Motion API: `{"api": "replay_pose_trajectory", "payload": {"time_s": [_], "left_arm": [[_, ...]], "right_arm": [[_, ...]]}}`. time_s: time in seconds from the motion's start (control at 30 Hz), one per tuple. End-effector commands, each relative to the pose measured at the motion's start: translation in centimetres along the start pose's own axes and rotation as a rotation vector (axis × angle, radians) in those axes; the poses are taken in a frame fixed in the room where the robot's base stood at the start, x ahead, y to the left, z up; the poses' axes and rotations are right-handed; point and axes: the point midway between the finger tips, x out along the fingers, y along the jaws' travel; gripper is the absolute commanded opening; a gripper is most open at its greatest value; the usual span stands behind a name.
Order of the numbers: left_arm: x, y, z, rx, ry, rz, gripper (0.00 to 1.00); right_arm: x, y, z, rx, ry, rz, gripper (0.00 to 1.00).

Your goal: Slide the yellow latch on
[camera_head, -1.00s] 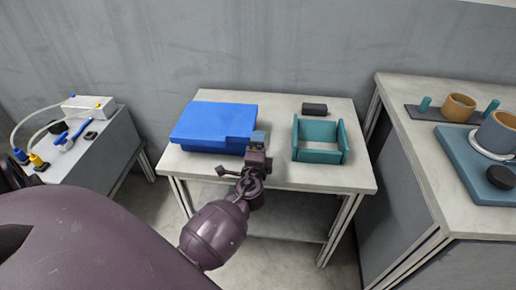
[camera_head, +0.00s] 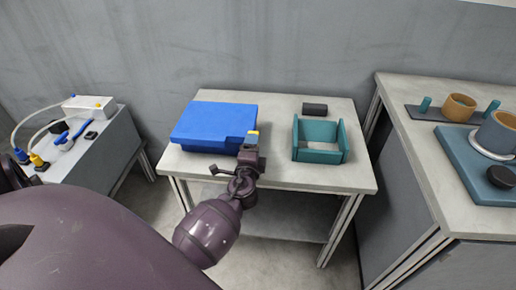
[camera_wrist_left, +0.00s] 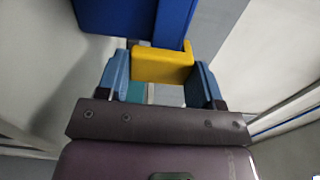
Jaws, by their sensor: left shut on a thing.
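The yellow latch (camera_wrist_left: 162,65) is a small block between the blue fingertips of my left gripper (camera_wrist_left: 160,82) in the left wrist view. In the head view only a sliver of the latch (camera_head: 253,133) shows, at the front right corner of the blue case (camera_head: 215,122). My left gripper (camera_head: 249,140) is shut on the latch, at the case's front edge. Part of the blue case (camera_wrist_left: 120,15) shows just beyond the latch in the wrist view. The latch's far side is hidden.
An open teal box (camera_head: 318,157) stands right of the case on the light table (camera_head: 275,176). A small dark block (camera_head: 315,109) lies behind it. A side bench (camera_head: 413,145) with cups is at the right; a grey cabinet (camera_head: 108,155) with cables is at the left.

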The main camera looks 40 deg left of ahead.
Motion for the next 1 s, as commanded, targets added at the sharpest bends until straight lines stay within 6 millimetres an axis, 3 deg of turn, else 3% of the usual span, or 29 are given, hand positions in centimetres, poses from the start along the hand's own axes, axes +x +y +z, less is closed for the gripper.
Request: {"api": "replay_pose_trajectory", "payload": {"time_s": [0.1, 0.23, 0.53, 0.57, 0.7, 0.73, 1.0], "left_arm": [[-0.1, 0.2, 2.9, 0.004, -0.002, 0.001, 0.18], [-0.1, 0.1, 5.2, 0.002, -0.001, 0.001, 0.18], [0.0, 0.1, 5.7, 0.0, -0.002, 0.001, 0.18], [0.0, 0.1, 5.7, 0.0, -0.002, 0.001, 0.62], [0.0, 0.0, 5.7, 0.0, -0.002, 0.001, 0.84], [0.0, 0.0, 5.7, 0.0, -0.001, 0.001, 0.87], [-0.1, 0.0, 5.6, 0.0, -0.001, 0.0, 0.87]], "right_arm": [[0.0, 0.0, 0.3, 0.0, -0.006, 0.0, 0.85], [0.1, 0.0, 0.4, 0.0, -0.007, 0.0, 0.85], [0.4, 0.0, -0.8, -0.003, 0.018, -0.002, 0.85], [0.4, 0.0, -0.9, -0.004, 0.02, -0.003, 0.85], [0.5, 0.0, -1.1, -0.006, 0.023, -0.003, 0.85], [0.5, 0.0, -1.0, -0.006, 0.023, -0.003, 0.85], [0.3, 0.1, -0.5, -0.006, 0.011, -0.002, 0.85]]}}
